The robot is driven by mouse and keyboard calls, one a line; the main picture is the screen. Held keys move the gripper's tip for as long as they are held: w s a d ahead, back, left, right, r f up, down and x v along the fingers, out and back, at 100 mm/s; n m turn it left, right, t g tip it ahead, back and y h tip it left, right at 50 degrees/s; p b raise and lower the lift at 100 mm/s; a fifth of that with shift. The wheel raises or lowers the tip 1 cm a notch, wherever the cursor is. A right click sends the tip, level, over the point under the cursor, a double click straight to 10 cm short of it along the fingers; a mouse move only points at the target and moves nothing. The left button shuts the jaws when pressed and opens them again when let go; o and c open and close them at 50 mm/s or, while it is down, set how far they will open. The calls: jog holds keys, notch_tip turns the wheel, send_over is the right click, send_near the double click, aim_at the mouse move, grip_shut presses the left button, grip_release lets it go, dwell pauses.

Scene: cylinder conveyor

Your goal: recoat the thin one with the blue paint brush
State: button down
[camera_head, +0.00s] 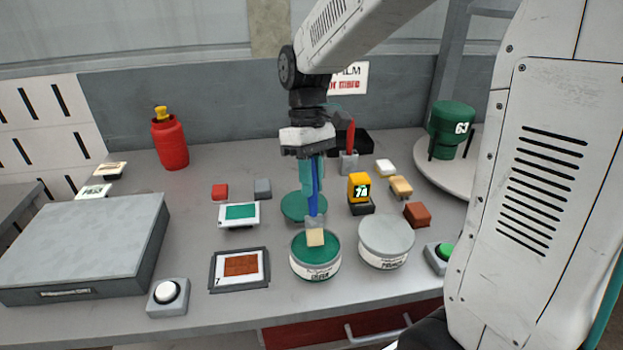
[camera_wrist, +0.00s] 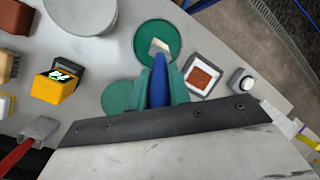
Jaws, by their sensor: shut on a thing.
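My gripper (camera_head: 313,178) is shut on the blue paint brush (camera_head: 315,200) and holds it upright, bristles down. The brush also shows in the wrist view (camera_wrist: 159,68). Its pale bristles (camera_head: 315,237) are over the open can of green paint (camera_head: 316,271), at or just above the paint; I cannot tell if they touch. A green cylinder marked 63 (camera_head: 446,122) stands on a pale round stand (camera_head: 428,178) at the right back. No second cylinder is visible for comparing thickness.
A closed grey can (camera_head: 386,237) stands right of the green can. A green lid (camera_head: 290,208) lies behind it. A yellow device (camera_head: 359,184), a red-handled brush (camera_head: 350,138), a brown swatch card (camera_head: 240,268) and a white button (camera_head: 167,291) are nearby. A red bottle (camera_head: 170,145) stands left.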

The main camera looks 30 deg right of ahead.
jog(key=shift+f, duration=0.6)
dwell(1.2)
jog(key=shift+r, duration=0.1)
jog(key=shift+r, duration=3.5)
